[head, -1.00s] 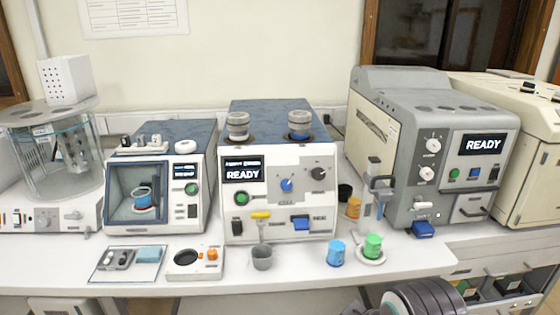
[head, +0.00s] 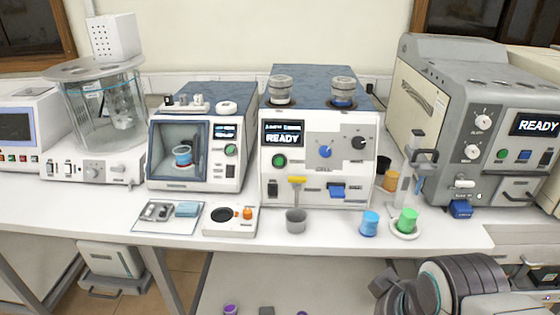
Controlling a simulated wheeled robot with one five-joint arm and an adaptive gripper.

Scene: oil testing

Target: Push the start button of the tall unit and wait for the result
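The white middle unit (head: 315,185) with a blue top stands on the bench; its screen (head: 284,133) reads READY. A round green button (head: 279,161) sits below the screen, with nothing touching it. The large grey unit (head: 468,135) at the right also has a screen (head: 538,124) reading READY and a small green button (head: 502,154). I cannot tell from the pictures which of the two is called the tall unit. Part of my dark arm shows at the bottom right, below the bench front; my gripper's fingers cannot be made out.
A small cabinet unit (head: 201,120) with a window and a glass-cylinder device (head: 100,120) stand to the left. In front of the middle unit are a grey cup (head: 296,222), a blue cup (head: 370,224) and a green cup (head: 407,220) on a saucer. The front bench strip is mostly clear.

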